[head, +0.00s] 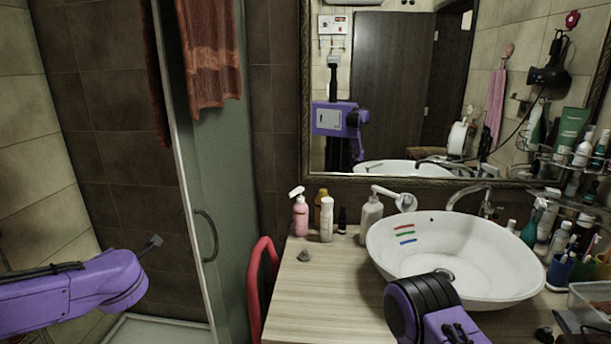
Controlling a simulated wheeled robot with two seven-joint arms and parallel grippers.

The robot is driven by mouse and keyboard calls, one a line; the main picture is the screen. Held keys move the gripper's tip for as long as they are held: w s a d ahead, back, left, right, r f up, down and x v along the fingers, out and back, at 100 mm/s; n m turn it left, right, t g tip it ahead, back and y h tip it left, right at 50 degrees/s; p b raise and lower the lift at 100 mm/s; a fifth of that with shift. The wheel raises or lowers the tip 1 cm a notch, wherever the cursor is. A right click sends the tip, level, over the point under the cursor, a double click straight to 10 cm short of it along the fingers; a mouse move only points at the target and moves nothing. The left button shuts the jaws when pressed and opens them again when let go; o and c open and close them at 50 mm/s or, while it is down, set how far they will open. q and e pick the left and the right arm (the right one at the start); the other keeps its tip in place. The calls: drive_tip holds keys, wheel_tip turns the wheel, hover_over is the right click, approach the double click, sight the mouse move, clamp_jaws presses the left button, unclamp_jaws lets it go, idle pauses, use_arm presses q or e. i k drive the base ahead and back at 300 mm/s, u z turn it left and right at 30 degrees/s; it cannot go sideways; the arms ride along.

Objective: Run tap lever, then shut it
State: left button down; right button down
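The silver tap (468,195) stands behind the white vessel basin (510,262), its curved spout reaching over the basin's back rim. A small upright part on the tap's right side may be its lever, but it is too small to tell its position. I cannot make out any running water. My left gripper (152,242) is at the far left, in front of the shower area, well away from the tap; its fingers are too small to read. My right arm shows at the basin's front edge, and its gripper does not show.
Bottles, including a pink one (301,217) and a white pump bottle (371,216), stand left of the basin. Toiletries and cups (560,270) crowd its right side. A red chair (262,280) stands at the counter's left edge. The front-left wooden counter (325,300) is mostly clear.

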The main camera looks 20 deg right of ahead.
sight(487, 210)
drive_tip(key=u, duration=0.3)
drive_tip(key=k, duration=1.25)
drive_tip(key=z, duration=0.8)
drive_tip(key=i, duration=0.9)
